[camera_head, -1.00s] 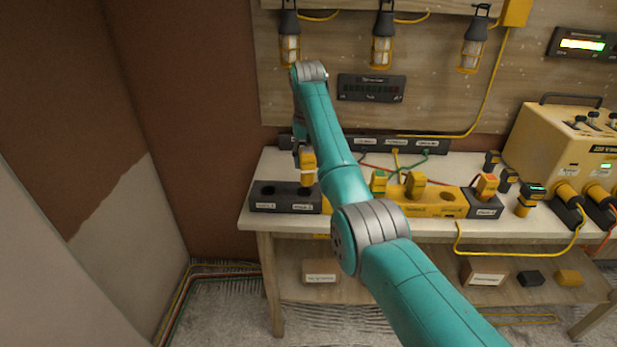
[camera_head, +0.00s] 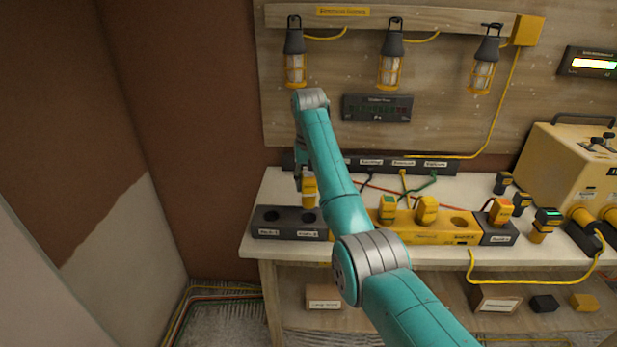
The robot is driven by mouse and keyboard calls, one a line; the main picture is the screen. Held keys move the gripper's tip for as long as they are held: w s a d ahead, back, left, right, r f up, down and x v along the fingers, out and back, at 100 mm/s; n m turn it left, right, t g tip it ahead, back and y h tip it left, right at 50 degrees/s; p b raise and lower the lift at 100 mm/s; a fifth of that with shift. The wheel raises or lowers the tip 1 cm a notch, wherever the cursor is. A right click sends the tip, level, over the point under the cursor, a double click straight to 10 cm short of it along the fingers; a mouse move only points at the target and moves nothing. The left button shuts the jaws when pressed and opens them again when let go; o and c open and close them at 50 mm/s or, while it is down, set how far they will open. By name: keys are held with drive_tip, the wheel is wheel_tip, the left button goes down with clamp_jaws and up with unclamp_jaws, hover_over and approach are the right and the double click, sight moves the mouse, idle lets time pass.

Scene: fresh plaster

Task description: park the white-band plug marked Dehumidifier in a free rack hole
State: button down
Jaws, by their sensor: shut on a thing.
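My gripper (camera_head: 305,181) is at the back left of the bench, partly hidden by my own arm. It is shut on a yellow plug (camera_head: 310,193), held upright. The plug hangs over or just behind the right hole of a dark grey rack block (camera_head: 288,233); I cannot tell whether its tip touches the block. The block's left hole (camera_head: 270,215) is empty. The labels on the block and any lettering on the held plug are too small to read.
A yellow socket strip (camera_head: 404,228) holds a green-marked plug (camera_head: 388,210) and a yellow plug (camera_head: 427,209). An orange-marked plug (camera_head: 500,212) stands in a dark block right of it. Several plugs stand near the yellow power unit (camera_head: 568,170). Lamps (camera_head: 391,68) hang above.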

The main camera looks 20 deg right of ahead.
sight(309, 203)
drive_tip(key=shift+f, duration=3.25)
drive_tip(key=shift+f, duration=0.45)
drive_tip(key=c, duration=0.5)
unclamp_jaws()
drive_tip(key=shift+f, duration=0.1)
